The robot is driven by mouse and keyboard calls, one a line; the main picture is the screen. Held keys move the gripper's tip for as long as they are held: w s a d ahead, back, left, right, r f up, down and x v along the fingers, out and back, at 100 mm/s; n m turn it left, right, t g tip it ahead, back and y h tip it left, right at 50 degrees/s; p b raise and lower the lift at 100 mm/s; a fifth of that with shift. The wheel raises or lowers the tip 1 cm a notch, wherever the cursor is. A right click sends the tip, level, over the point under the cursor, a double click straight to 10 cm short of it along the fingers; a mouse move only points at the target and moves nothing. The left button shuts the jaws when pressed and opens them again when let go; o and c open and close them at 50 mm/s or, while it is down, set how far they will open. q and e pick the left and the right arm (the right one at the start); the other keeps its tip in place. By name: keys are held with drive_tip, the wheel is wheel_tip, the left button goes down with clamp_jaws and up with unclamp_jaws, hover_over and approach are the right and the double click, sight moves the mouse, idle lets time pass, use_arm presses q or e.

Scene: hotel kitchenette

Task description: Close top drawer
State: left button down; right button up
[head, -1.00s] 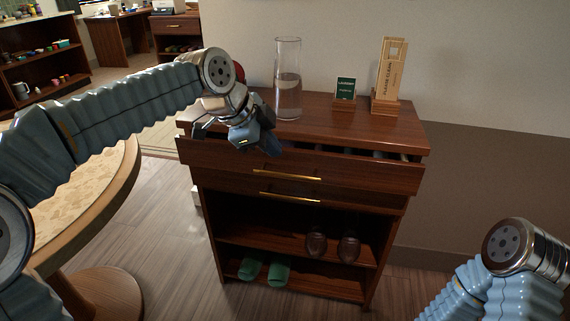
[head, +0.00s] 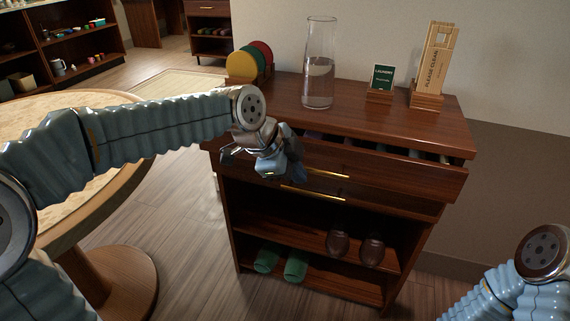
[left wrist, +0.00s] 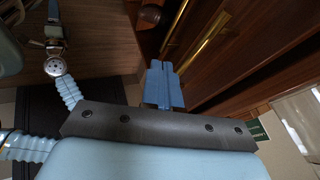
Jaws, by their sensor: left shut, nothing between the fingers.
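The top drawer (head: 395,178) of the dark wood cabinet is partly pulled out. A gap below the cabinet top shows some contents at its right side. Its brass handle (head: 318,170) runs along the front. My left gripper (head: 292,172) is shut and empty, in front of the left half of the drawer, near the handle's left end. Whether it touches the drawer front I cannot tell. In the left wrist view the closed blue fingers (left wrist: 164,84) point at the wood front beside a brass handle (left wrist: 203,40).
On the cabinet top (head: 350,115) stand a glass carafe (head: 319,75), a green sign (head: 382,78), a wooden holder (head: 433,65) and coloured discs in a rack (head: 246,64). A second drawer handle (head: 312,193) is below. A round table (head: 130,185) is at left.

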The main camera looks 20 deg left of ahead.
sight(315, 166)
use_arm(q)
drive_tip(key=shift+w+f, duration=0.2)
drive_tip(key=shift+w, duration=1)
drive_tip(key=w+p, duration=0.1)
drive_tip(key=w, duration=0.2)
drive_tip(key=shift+w+d+r+p, duration=0.1)
drive_tip(key=shift+w+r+p, duration=0.05)
drive_tip(key=shift+p, duration=0.15)
drive_tip(key=shift+w, duration=0.45)
